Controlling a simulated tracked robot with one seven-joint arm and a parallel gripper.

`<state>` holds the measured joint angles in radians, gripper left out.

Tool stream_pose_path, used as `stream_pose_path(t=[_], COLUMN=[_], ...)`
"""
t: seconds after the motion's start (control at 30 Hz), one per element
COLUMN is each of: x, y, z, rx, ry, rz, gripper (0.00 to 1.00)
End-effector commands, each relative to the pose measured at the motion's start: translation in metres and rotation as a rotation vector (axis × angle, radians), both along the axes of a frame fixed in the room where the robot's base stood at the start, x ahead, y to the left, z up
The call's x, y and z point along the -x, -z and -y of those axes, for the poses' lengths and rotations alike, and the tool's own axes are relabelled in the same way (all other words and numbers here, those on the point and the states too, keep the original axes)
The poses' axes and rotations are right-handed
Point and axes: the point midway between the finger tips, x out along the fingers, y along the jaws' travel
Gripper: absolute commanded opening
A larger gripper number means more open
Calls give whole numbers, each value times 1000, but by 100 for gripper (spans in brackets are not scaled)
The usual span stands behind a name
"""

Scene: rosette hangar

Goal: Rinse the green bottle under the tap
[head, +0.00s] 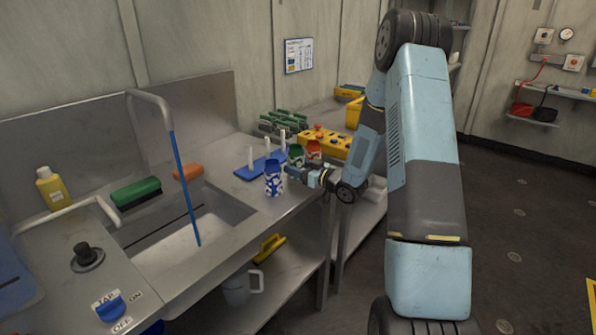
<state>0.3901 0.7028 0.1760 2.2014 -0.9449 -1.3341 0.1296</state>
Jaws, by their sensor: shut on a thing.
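The green bottle (296,153), with a white pattern, is on the right part of the counter, its lower part hidden behind my gripper. My gripper (292,171) is shut on it, reaching in from the right. I cannot tell whether its base touches the counter. The tap (150,96) is a grey bent pipe over the sink (222,205), left of the bottle. A straight blue stream (184,185) runs from its spout into the sink. The blue tap knob (110,306) is at the front left, between ON and OFF labels.
A blue-and-white bottle (273,179) stands close left of my gripper, and a red-and-white bottle (313,150) stands close behind. A green brush (136,192) and an orange block (188,172) lie along the sink's back edge.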

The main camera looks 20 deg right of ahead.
Motion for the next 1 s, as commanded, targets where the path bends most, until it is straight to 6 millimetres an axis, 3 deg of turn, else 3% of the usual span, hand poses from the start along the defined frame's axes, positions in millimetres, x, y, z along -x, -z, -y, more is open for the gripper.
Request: stream_pose_path(t=[0.6,1.0], x=[0,0], y=[-30,-35], z=[0,0], rx=[2,0], ry=[0,0], rz=[1,0], gripper=[32,32])
